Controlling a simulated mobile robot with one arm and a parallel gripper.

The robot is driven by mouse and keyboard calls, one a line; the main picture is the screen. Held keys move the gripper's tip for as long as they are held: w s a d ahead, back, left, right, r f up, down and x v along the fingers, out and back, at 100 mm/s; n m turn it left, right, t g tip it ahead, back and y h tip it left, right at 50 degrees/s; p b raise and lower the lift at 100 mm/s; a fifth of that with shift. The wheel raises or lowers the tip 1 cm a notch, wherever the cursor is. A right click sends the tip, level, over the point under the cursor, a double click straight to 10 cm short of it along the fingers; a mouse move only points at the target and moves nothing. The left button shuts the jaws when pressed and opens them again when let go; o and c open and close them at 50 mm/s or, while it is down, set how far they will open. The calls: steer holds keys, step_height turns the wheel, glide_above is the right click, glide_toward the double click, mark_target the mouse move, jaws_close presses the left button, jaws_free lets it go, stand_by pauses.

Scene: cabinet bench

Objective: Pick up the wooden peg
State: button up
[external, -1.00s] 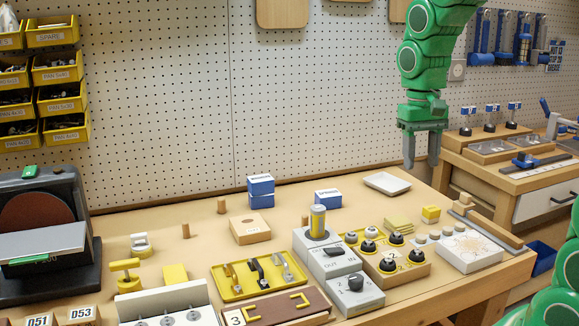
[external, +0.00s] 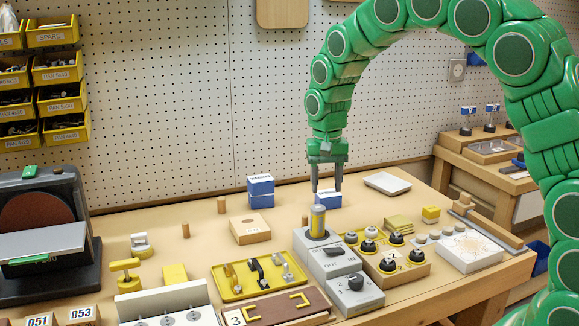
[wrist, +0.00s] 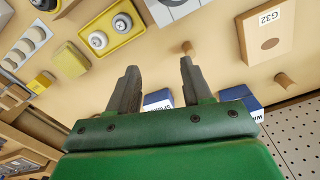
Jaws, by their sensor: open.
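Several short wooden pegs stand upright on the bench. In the external view one peg (external: 221,205) is behind the square wooden block (external: 250,229), another (external: 185,230) is left of it, and a small one (external: 304,220) is partly hidden beside the yellow-topped grey unit. My gripper (external: 327,188) points down, open and empty, above the bench near the blue boxes. In the wrist view my gripper (wrist: 158,68) is open; one peg (wrist: 187,47) shows just beyond the right fingertip, and another (wrist: 284,80) is near the block marked G32 (wrist: 266,32).
Blue boxes (external: 261,191) stand behind the block. Grey switch units (external: 330,256), a yellow tray (external: 235,290) and a block of knobs (external: 392,272) fill the front. A white tray (external: 387,183) lies at the back right. Bench around the left pegs is clear.

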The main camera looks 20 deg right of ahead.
mark_target(305, 215)
steer(key=w+a+f, duration=0.1)
steer(key=f, duration=0.1)
steer(key=w+a+f, duration=0.1)
steer(key=f, duration=0.1)
steer(key=w+a+f, duration=0.1)
steer(key=f, duration=0.1)
steer(key=shift+a+f, duration=0.15)
steer(key=shift+a, duration=0.15)
steer(key=shift+w+f, duration=0.2)
steer(key=shift+f, duration=0.75)
steer(key=shift+w+f, duration=0.15)
steer(key=shift+f, duration=0.75)
steer(key=shift+w+f, duration=0.2)
steer(key=shift+f, duration=0.75)
steer(key=shift+c, duration=0.3)
jaws_close()
